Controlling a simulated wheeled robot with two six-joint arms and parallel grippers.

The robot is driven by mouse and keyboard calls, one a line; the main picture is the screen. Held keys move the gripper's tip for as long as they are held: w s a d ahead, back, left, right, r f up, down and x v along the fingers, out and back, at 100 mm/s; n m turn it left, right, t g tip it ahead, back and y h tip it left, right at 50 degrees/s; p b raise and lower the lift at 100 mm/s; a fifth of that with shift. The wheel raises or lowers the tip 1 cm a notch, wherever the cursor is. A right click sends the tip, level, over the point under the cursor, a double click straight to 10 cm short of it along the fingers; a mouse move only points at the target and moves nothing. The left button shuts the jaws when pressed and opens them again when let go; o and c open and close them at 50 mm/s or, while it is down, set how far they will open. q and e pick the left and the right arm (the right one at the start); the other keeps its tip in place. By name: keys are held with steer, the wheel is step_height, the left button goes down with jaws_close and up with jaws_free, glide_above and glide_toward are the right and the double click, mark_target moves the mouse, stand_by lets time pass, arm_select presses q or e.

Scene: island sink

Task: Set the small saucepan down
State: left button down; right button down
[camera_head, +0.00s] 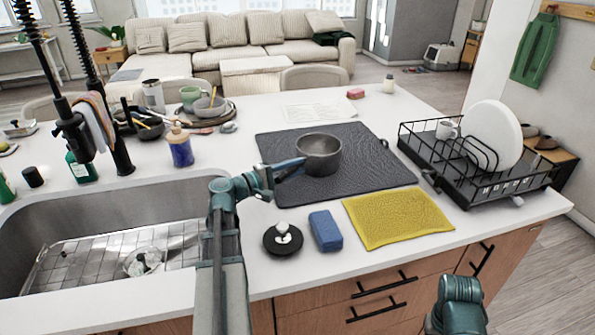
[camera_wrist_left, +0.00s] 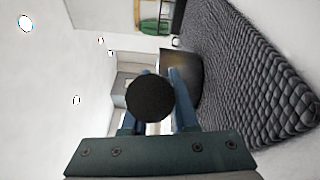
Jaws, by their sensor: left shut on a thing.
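The small saucepan (camera_head: 319,154) is dark grey, upright and over the middle of the black drying mat (camera_head: 375,175). I cannot tell whether its base touches the mat or is slightly above it. My left gripper (camera_head: 282,171) reaches in from the left and is shut on the saucepan's handle. In the left wrist view, the handle's round black end (camera_wrist_left: 150,97) is between the fingers, and the pan's wall (camera_wrist_left: 183,75) shows beyond, close to the ribbed mat (camera_wrist_left: 235,70). Most of the handle is hidden. My right gripper is out of view; only part of my right arm shows.
A black lid (camera_head: 283,240), a blue sponge (camera_head: 325,231) and a yellow cloth (camera_head: 398,217) lie in front of the mat. A dish rack (camera_head: 470,180) with a white plate stands right. The sink (camera_head: 110,215) is left. The mat's right part is bare.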

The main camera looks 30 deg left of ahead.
arm_select(q)
steer(key=shift+f, duration=0.1)
steer(key=c, duration=0.7)
jaws_free()
steer(key=shift+s, duration=0.2)
steer(key=v, duration=1.1)
steer(key=shift+s+a, duration=0.15)
steer(key=shift+s, duration=0.15)
